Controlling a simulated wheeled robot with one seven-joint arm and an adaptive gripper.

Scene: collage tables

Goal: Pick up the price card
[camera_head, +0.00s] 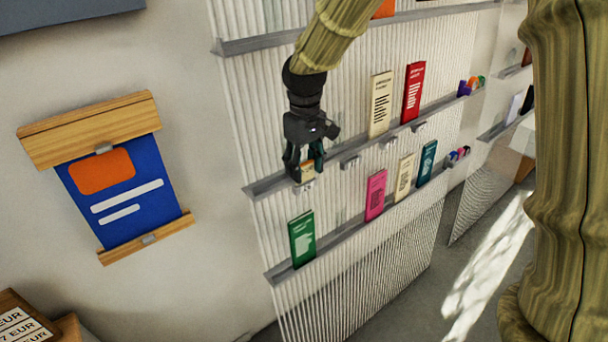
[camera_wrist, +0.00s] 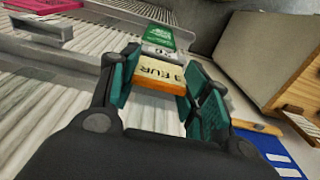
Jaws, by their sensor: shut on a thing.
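The price card (camera_wrist: 157,73) is a small cream block with an orange edge and printed "EUR" lettering. It sits between the two teal-padded fingers of my gripper (camera_wrist: 160,85) in the wrist view. In the head view my gripper (camera_head: 304,164) points down at the left end of the middle shelf (camera_head: 262,187), with the card (camera_head: 307,171) showing between its fingers. My gripper is shut on the card. The card is at about shelf height; whether it still touches the shelf I cannot tell.
A green booklet (camera_head: 302,239) stands on the lower shelf below. A pink booklet (camera_head: 375,195) stands on that shelf to the right. Cream (camera_head: 380,104) and red (camera_head: 413,92) booklets stand farther along the middle shelf. A blue banner (camera_head: 125,190) hangs on the left wall.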

